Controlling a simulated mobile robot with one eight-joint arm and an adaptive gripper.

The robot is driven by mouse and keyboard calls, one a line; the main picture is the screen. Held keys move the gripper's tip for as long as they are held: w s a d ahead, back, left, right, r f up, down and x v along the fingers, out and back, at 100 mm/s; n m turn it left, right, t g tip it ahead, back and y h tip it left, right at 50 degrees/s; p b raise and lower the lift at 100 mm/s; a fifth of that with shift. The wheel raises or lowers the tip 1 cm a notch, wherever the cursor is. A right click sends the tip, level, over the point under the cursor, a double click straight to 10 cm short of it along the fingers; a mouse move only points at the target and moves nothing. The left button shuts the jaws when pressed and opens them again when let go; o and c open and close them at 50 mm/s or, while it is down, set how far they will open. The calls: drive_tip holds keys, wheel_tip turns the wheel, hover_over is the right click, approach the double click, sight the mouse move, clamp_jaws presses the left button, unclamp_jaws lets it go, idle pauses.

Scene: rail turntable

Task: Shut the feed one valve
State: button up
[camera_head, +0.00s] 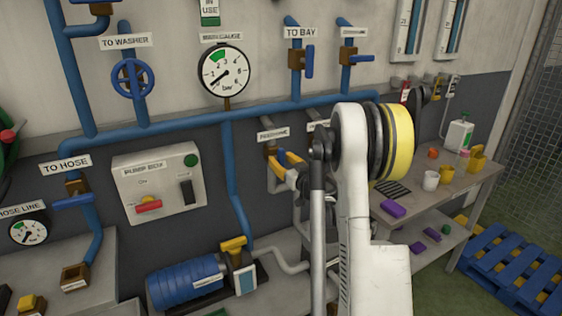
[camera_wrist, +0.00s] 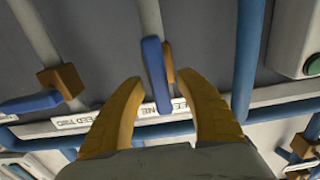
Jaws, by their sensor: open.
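The feed one valve has a blue lever (camera_wrist: 152,62) on a brown body (camera_wrist: 169,62). In the wrist view the lever lies along its grey pipe. The label plate (camera_wrist: 180,104) beside it is partly covered. My gripper (camera_wrist: 160,80) is open, with one yellow finger on each side of the lever's free end. Gaps show between lever and fingers; I cannot tell whether they touch. In the head view my gripper (camera_head: 287,163) is at the valve below the feed one label (camera_head: 273,134), and my arm and fingers hide most of the valve.
The feed two valve (camera_wrist: 62,82) is close at left in the wrist view, its lever crosswise to its pipe. A blue pipe (camera_wrist: 248,60) runs at right. In the head view, a pump box (camera_head: 155,185) is left of my gripper, and a workbench (camera_head: 470,190) stands at right.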

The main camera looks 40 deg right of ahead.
clamp_jaws()
drive_tip(key=m+b, duration=0.1)
drive_tip(key=m, duration=0.3)
drive_tip(key=shift+s+d+f+m+b, duration=0.1)
drive_tip(key=shift+d+m+b, duration=0.1)
drive_tip(key=shift+m+b, duration=0.15)
drive_tip(key=m+b, duration=0.1)
drive_tip(key=m, duration=0.3)
drive_tip(key=shift+d+f+m, duration=0.1)
drive_tip(key=shift+d+m, duration=0.05)
drive_tip(key=shift+m, duration=0.1)
drive_tip(key=m+b, duration=0.1)
drive_tip(key=m, duration=0.3)
drive_tip(key=shift+d+f+m, duration=0.1)
drive_tip(key=shift+f+m, duration=0.05)
drive_tip(key=shift+m, duration=0.15)
drive_tip(key=shift+f+m+b, duration=0.15)
drive_tip(key=shift+m+b, duration=0.35)
drive_tip(key=shift+m, duration=1.5)
